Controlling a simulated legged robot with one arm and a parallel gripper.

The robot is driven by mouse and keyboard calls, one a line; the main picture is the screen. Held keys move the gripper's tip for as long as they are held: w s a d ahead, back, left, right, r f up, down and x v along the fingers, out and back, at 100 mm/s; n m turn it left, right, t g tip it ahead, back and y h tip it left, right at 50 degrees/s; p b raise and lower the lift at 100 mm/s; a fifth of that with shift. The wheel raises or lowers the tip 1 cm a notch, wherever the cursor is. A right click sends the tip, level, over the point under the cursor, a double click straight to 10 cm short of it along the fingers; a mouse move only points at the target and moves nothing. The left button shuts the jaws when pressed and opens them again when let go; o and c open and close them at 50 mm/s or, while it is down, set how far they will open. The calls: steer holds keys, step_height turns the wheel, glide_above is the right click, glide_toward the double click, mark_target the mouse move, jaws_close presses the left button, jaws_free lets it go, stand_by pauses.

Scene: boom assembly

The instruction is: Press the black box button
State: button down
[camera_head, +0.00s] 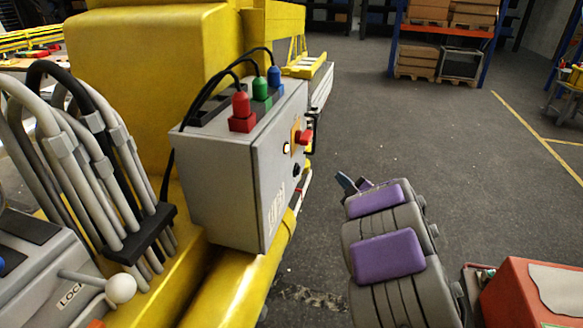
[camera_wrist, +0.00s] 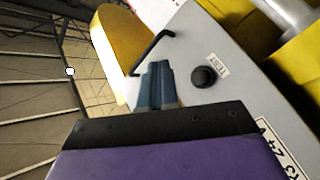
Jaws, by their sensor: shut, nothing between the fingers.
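A grey control box (camera_head: 225,180) is mounted on the yellow machine. In the wrist view a round black button (camera_wrist: 205,76) sits on its grey face (camera_wrist: 232,58), beside a small label that seems to read TEST. In the head view a small dark button (camera_head: 297,170) shows on the side face, below a red knob and a lit button. My gripper (camera_wrist: 157,68) is shut and empty, just left of the black button in the wrist view. I cannot tell its distance from the face. In the head view my gripper (camera_head: 348,184) is to the right of the box.
Red (camera_head: 241,108), green (camera_head: 260,88) and blue (camera_head: 274,76) plugs with black cables stand on the box top. A black bent handle (camera_wrist: 152,50) is beside my fingertips in the wrist view. An orange-red case (camera_head: 520,295) is at the lower right. The floor beyond is open.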

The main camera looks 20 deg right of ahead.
mark_target(298, 170)
steer(key=w+a+b, duration=0.2)
steer(key=w+a, duration=0.3)
steer(key=a, duration=0.3)
steer(key=shift+y, duration=0.3)
stand_by(0.7)
steer(key=shift+d+f, duration=0.1)
steer(key=shift+d, duration=0.3)
steer(key=shift+a, duration=0.25)
steer(key=shift+d, duration=0.1)
stand_by(0.6)
stand_by(0.4)
steer(key=shift+w+a, duration=0.15)
steer(key=shift+a, duration=0.25)
